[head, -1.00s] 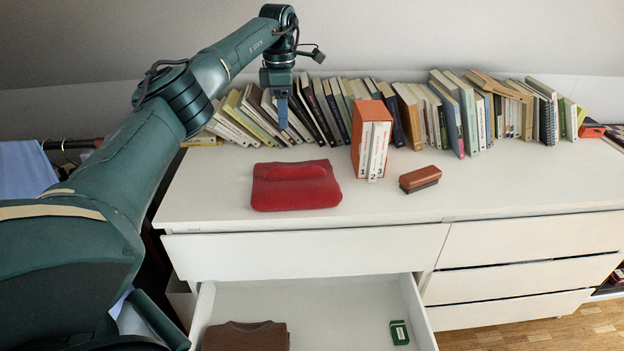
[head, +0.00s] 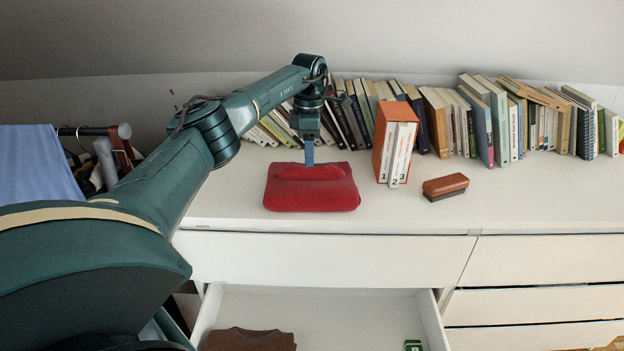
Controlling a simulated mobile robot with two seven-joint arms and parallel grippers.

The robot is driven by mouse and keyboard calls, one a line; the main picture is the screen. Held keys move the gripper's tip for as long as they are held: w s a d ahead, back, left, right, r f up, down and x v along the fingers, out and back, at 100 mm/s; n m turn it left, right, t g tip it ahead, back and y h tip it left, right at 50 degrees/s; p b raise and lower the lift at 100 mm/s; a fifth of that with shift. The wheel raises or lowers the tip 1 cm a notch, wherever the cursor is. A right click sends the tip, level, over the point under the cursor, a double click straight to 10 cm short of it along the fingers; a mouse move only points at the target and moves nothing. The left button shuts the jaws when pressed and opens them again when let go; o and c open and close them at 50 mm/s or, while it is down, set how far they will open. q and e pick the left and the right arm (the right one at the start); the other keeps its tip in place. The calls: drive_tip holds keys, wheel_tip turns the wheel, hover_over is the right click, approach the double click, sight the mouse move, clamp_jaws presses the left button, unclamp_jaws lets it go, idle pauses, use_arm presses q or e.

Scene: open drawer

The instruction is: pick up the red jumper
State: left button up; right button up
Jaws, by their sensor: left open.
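The red jumper (head: 312,193) lies folded on the white dresser top, left of the orange box set. My left gripper (head: 309,162) points straight down over the jumper's back middle part. Its blue fingertip is at or just above the raised fold, and I cannot tell whether it touches. The fingers line up in this view, so the gap between them does not show. The jumper lies flat and is not lifted. My right gripper is not in view.
An orange box set (head: 384,150) and a brown brush (head: 445,186) stand right of the jumper. A row of books (head: 465,125) lines the back. Below, an open drawer (head: 335,305) holds a brown folded garment (head: 250,340) and a small green box (head: 413,345).

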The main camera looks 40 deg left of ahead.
sight(312, 169)
use_arm(q)
drive_tip(key=f, duration=0.4)
drive_tip(key=shift+w+d+f, duration=0.15)
drive_tip(key=shift+d+f, duration=0.1)
drive_tip(key=shift+f, duration=0.1)
drive_tip(key=shift+c, duration=0.4)
clamp_jaws()
drive_tip(key=shift+r, duration=0.1)
